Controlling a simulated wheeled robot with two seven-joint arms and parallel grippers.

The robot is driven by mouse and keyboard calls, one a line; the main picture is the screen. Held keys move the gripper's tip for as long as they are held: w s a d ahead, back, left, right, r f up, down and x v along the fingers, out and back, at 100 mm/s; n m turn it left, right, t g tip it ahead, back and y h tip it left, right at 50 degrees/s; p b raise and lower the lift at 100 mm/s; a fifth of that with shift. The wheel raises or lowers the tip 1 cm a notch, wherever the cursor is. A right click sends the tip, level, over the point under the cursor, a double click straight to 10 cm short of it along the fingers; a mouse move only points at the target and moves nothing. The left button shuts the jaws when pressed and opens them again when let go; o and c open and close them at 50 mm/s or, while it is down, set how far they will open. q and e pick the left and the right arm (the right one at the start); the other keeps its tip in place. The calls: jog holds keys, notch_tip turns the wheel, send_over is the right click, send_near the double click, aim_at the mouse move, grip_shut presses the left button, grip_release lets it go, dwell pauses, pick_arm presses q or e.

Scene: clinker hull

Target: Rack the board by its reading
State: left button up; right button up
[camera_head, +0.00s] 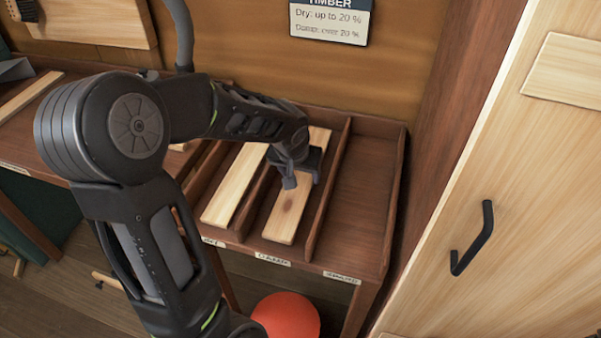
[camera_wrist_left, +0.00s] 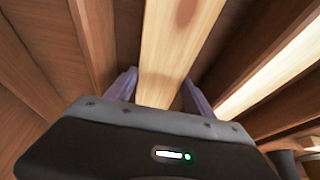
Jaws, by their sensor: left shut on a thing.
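A light wooden board (camera_head: 289,208) lies lengthwise in the middle bay of the rack (camera_head: 365,190) in the head view. My left gripper (camera_head: 301,182) is over this board with a finger at each side, shut on it. In the left wrist view the board (camera_wrist_left: 175,50) runs between the two fingers of the gripper (camera_wrist_left: 160,90). A second light board (camera_head: 236,185) lies in the bay to the left. The right bay is empty. A sign (camera_head: 331,20) on the back wall reads "TIMBER", "Dry: up to 20 %", "Damp: over 20 %". My right gripper is not in view.
Low dividers (camera_head: 327,195) separate the bays, with small labels (camera_head: 273,259) on the front edge, hard to read. A red ball-like object (camera_head: 287,317) is below the rack. A pale door with a dark handle (camera_head: 473,238) stands at the right.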

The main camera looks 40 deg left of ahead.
pick_arm(q)
jog(key=shift+f+b, duration=0.3)
jog(key=shift+b, duration=0.1)
dwell(0.5)
jog(key=o, duration=1.7)
jog(key=shift+v, duration=3.9)
